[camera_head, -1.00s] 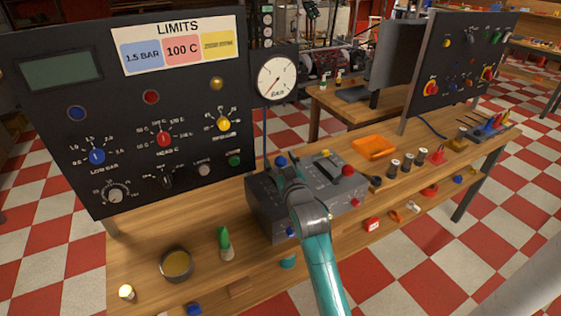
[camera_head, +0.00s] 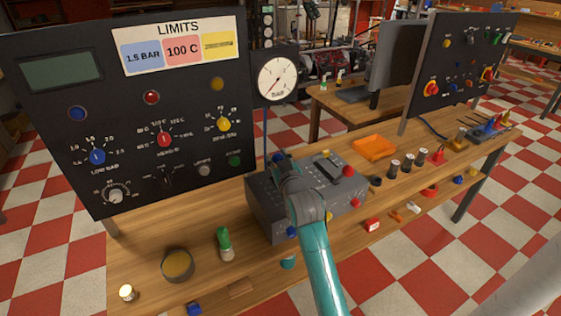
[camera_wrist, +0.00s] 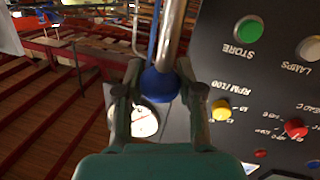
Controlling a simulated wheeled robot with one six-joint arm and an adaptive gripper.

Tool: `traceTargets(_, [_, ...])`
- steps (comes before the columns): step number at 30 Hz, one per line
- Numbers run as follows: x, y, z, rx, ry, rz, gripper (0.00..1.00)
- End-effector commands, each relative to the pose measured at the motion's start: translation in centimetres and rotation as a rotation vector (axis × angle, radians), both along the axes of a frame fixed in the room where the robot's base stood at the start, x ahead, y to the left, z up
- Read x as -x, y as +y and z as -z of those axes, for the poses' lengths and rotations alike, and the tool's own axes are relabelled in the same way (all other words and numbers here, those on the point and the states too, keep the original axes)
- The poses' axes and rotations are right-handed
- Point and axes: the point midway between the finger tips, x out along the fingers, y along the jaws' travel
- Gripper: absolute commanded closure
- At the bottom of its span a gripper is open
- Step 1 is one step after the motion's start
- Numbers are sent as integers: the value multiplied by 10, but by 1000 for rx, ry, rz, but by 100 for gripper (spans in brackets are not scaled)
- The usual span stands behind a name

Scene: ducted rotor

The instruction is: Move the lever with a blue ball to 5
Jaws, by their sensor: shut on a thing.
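The lever's blue ball (camera_wrist: 159,85) sits between my two gripper fingers (camera_wrist: 160,98) in the wrist view, at the end of a metal rod (camera_wrist: 172,35). My gripper is shut on it. In the head view my gripper (camera_head: 284,168) is over the back left of the grey lever box (camera_head: 262,212), and the blue ball (camera_head: 278,158) shows only in part beside it. My arm hides much of the box top, and I cannot read the lever's scale or its number.
The black LIMITS panel (camera_head: 60,120) stands close on the left, with a round gauge (camera_head: 277,78) at its edge. A red knob (camera_head: 348,171) is on the box's right side. A green-topped cylinder (camera_head: 224,243) and a round tin (camera_head: 177,264) stand in front on the bench.

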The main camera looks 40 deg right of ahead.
Motion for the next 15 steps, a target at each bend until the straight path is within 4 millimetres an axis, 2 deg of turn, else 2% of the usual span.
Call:
traceTargets(9, [-40, -11, 9, -50, 172, -1, 100])
traceTargets(15, [-57, -16, 16, -52, 177, 0, 100])
